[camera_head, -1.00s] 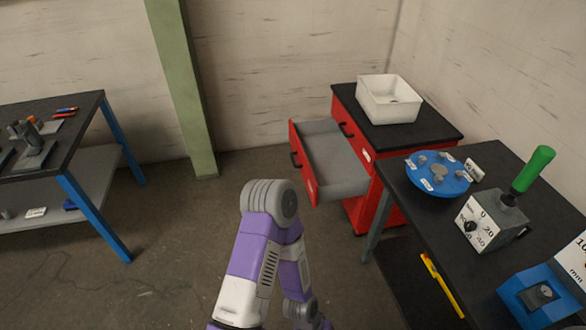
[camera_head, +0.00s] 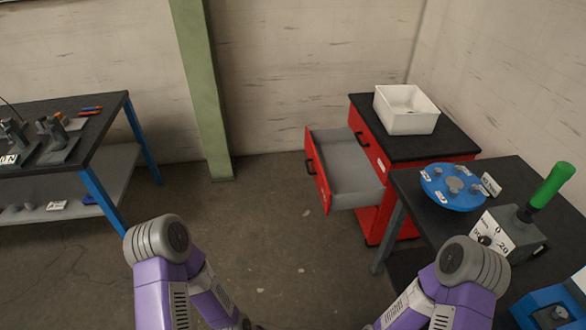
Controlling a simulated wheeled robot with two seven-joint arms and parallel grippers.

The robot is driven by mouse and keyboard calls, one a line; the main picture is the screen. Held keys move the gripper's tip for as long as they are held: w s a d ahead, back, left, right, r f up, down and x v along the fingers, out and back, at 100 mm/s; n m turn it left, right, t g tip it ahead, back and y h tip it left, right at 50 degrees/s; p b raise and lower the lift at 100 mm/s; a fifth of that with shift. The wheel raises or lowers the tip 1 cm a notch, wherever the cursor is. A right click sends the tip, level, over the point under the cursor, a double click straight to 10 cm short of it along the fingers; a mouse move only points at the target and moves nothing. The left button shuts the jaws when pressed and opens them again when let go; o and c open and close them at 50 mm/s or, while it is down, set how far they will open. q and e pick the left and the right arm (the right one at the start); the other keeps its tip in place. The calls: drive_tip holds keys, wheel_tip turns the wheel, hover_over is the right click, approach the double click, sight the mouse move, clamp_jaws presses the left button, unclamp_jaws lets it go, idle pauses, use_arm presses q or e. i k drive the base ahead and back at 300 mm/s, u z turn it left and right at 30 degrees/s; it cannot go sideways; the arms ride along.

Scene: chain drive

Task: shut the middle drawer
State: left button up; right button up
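The red cabinet (camera_head: 371,223) stands against the back wall, right of centre, with a black top. Its open drawer (camera_head: 318,176) has a red front with a black handle (camera_head: 309,167) and a grey, empty-looking tray. It sticks out to the left. A shut drawer with a black handle (camera_head: 361,139) shows above it. I cannot tell how many drawers lie below. My two purple and grey arms rise from the bottom edge, apart from the cabinet. Neither gripper is in view.
A white bin (camera_head: 405,109) sits on the cabinet. A dark workbench (camera_head: 421,219) at right holds a blue disc (camera_head: 454,187) and a green-handled device (camera_head: 550,186). Another bench (camera_head: 104,142) stands left. A green post (camera_head: 203,90) is behind. The floor before the drawer is clear.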

sight(343, 175)
drive_tip(key=u, duration=0.45)
drive_tip(key=i, duration=1.4)
drive_tip(key=z, duration=0.55)
drive_tip(key=i, duration=0.9)
drive_tip(key=z, duration=0.55)
